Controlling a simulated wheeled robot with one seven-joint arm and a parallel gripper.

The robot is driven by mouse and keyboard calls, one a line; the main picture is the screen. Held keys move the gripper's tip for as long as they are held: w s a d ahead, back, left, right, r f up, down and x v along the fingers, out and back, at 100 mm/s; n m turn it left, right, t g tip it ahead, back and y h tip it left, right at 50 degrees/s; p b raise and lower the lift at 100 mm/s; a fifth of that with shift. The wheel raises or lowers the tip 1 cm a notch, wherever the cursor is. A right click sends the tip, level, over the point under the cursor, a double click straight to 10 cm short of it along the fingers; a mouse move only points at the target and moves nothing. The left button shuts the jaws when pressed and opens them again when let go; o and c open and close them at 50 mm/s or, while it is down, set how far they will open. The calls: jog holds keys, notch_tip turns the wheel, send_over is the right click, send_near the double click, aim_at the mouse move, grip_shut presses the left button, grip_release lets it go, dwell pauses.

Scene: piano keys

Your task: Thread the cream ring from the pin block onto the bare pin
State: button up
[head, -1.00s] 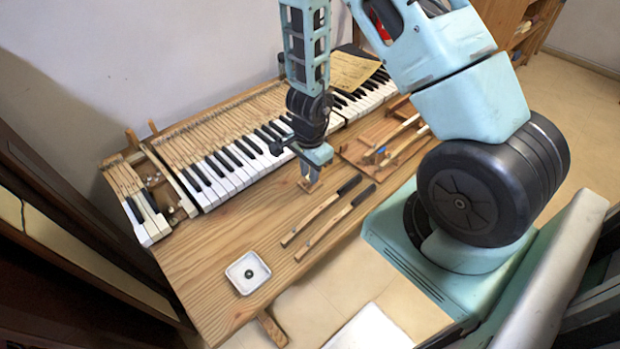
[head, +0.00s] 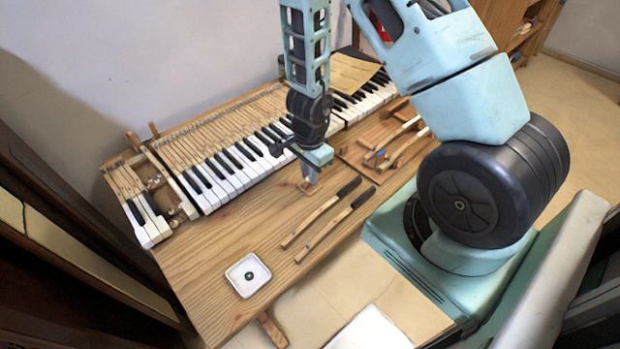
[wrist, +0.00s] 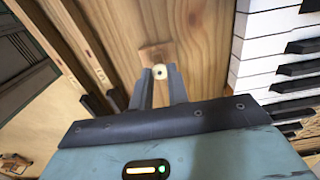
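The cream ring (wrist: 158,72) shows in the wrist view as a small pale disc with a dark centre, between my fingertips. My gripper (wrist: 159,77) has a finger against each side of it. In the head view my gripper (head: 311,180) points down at the small wooden pin block (head: 304,188) on the bench; the ring is too small to tell there. The block also shows in the wrist view (wrist: 153,52), just beyond the fingertips. I cannot tell whether the ring is still on its pin. I cannot pick out the bare pin in either view.
Two loose keys (head: 320,221) lie right of the block. A white dish (head: 236,289) with a small dark round piece stands at the front. The keyboard (head: 235,170) runs behind, with an opened section (head: 160,183) at left. A wooden tray (head: 362,163) lies at right.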

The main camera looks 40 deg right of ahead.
jog(key=shift+r+p, duration=0.95)
jog(key=shift+r, duration=0.15)
jog(key=shift+r, duration=0.15)
notch_tip(320, 180, up, 6)
jog(key=p, duration=0.6)
